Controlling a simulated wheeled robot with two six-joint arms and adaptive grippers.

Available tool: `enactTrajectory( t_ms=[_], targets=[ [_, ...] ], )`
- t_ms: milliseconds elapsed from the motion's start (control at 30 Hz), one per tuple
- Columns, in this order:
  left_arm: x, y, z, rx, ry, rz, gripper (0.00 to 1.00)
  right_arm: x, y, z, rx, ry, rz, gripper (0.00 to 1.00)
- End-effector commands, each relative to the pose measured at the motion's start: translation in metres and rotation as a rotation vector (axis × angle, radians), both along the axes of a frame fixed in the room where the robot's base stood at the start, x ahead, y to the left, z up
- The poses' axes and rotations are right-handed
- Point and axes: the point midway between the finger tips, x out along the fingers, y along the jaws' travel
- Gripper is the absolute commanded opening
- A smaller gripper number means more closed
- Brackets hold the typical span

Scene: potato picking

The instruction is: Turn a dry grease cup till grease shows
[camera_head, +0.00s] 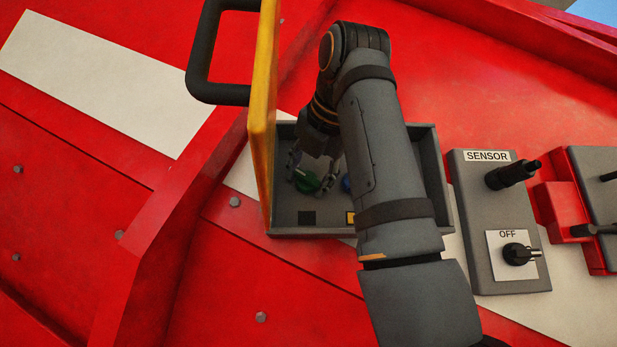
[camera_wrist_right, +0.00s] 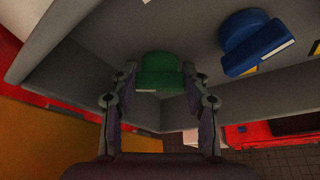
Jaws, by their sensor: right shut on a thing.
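A green grease cup (camera_head: 307,182) sits in an open grey box (camera_head: 285,218). My right gripper (camera_head: 315,178) reaches down into the box and is shut on the green cup. In the right wrist view the green cup (camera_wrist_right: 159,72) is between the two fingers of my right gripper (camera_wrist_right: 160,80). A blue cup (camera_head: 346,184) stands to its right, mostly hidden by my right arm; it shows clearly in the right wrist view (camera_wrist_right: 254,42). A black square (camera_head: 307,217) and a yellow square (camera_head: 351,218) mark the box floor. I cannot see grease. My left gripper is not in view.
A yellow door (camera_head: 263,100) with a black handle (camera_head: 199,75) stands open at the box's left. A grey panel labelled SENSOR (camera_head: 480,220) has a black plug and an OFF knob (camera_head: 517,254). Red metal surrounds the box.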

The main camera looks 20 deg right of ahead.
Motion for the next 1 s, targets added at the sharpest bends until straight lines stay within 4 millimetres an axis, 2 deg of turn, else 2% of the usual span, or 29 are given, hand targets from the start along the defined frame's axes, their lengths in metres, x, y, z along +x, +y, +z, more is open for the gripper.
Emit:
enactTrajectory(
  t_ms=[267,1000],
  targets=[
    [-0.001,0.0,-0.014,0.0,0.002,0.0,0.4,0.0,-0.002,-0.004,0.187,-0.055,-0.001,0.15],
    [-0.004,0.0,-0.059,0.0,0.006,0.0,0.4,-0.001,-0.003,-0.009,0.862,-0.247,-0.001,0.15]
  ],
)
